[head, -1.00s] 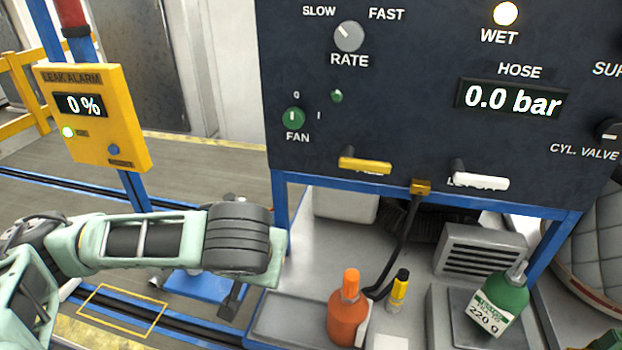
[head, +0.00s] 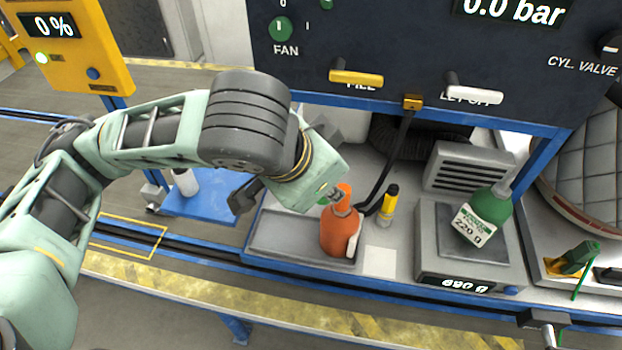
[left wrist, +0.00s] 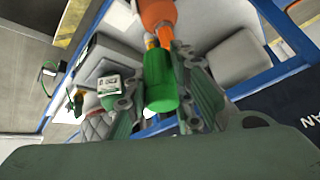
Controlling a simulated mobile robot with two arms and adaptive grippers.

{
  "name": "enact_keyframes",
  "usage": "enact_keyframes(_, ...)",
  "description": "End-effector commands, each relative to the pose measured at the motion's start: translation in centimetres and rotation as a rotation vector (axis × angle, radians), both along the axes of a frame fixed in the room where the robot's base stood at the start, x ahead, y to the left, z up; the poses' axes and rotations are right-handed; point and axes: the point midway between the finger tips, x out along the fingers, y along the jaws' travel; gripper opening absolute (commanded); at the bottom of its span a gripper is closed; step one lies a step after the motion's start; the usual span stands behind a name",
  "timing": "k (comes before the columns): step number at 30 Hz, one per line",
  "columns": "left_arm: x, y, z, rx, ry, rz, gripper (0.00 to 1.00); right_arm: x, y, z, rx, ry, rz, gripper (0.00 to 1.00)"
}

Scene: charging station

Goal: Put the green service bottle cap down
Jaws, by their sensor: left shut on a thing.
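The green service bottle cap (left wrist: 161,88) is between the fingers of my left gripper (left wrist: 165,100) in the left wrist view. In the head view my left gripper (head: 332,192) hides most of it; only a bit of green shows beside the top of the orange bottle (head: 341,235). The gripper is shut on the cap above the bench; whether the cap touches the orange bottle I cannot tell. The green service bottle (head: 489,212), with a grey neck and a white label, stands tilted in the picture on the scale (head: 432,262). My right gripper is not in view.
A yellow marker-like bottle (head: 388,203) with a black top stands right of the orange bottle. A dark hose (head: 401,150) hangs from the panel. Blue frame posts surround the bench.

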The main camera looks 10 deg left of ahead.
Motion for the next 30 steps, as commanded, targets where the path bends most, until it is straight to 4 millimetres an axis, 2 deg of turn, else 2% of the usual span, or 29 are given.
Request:
enact_keyframes(9, 2.5, -2.3, -3.2, -0.001, 0.003, -0.236, 0.04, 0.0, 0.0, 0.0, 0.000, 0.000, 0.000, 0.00)
enact_keyframes(16, 3.4, -3.2, -4.2, 0.000, -0.001, -0.329, 0.04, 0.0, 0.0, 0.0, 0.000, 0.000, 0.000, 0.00)
enact_keyframes(23, 2.4, -2.0, -2.5, 0.000, -0.006, -0.225, 0.04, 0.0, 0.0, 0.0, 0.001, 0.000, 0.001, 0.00)
enact_keyframes(30, 0.2, 0.9, 1.4, -0.001, -0.009, 0.040, 0.04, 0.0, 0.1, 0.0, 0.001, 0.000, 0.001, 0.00)
